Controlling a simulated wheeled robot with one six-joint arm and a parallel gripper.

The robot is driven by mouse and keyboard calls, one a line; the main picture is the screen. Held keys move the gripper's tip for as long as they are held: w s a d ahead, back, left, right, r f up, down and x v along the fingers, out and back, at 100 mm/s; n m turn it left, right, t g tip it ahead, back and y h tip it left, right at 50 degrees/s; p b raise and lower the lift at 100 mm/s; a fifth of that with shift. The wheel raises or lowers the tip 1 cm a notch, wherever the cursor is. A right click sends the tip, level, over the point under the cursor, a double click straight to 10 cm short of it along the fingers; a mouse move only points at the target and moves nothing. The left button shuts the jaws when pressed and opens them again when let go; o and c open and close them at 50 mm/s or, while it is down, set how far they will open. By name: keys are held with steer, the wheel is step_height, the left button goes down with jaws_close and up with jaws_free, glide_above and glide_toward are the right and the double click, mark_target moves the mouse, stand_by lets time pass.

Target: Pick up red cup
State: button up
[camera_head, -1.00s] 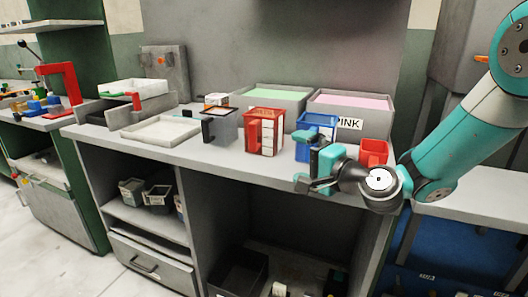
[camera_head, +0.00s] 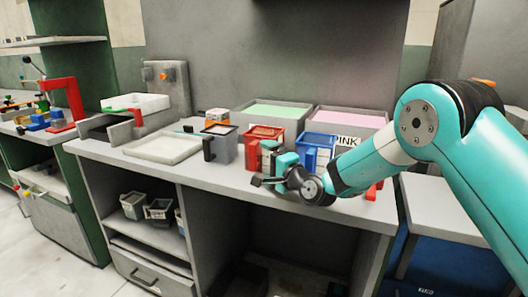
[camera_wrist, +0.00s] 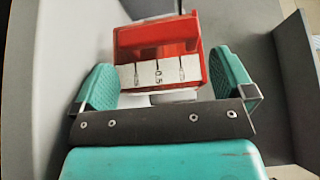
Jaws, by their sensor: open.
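A red cup (camera_head: 260,138) with a handle and a pale side stands upright on the bench in the head view.
A blue cup (camera_head: 318,145) stands right of the red cup, and a clear cup with a dark handle (camera_head: 221,142) stands left. Grey bins with green (camera_head: 277,109) and pink (camera_head: 348,117) contents are behind. A small red item (camera_head: 374,190) shows under my arm. A white tray (camera_head: 165,145) is left.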

mark_target(259, 157)
steer(key=shift+x, duration=1.95)
steer(key=shift+s+a, duration=0.1)
steer(key=shift+a, duration=0.05)
steer(key=c, duration=0.7)
steer(key=shift+r, duration=0.1)
step_height(259, 157, up, 20)
steer(key=shift+f+p, duration=0.1)
steer(key=shift+p, duration=0.3)
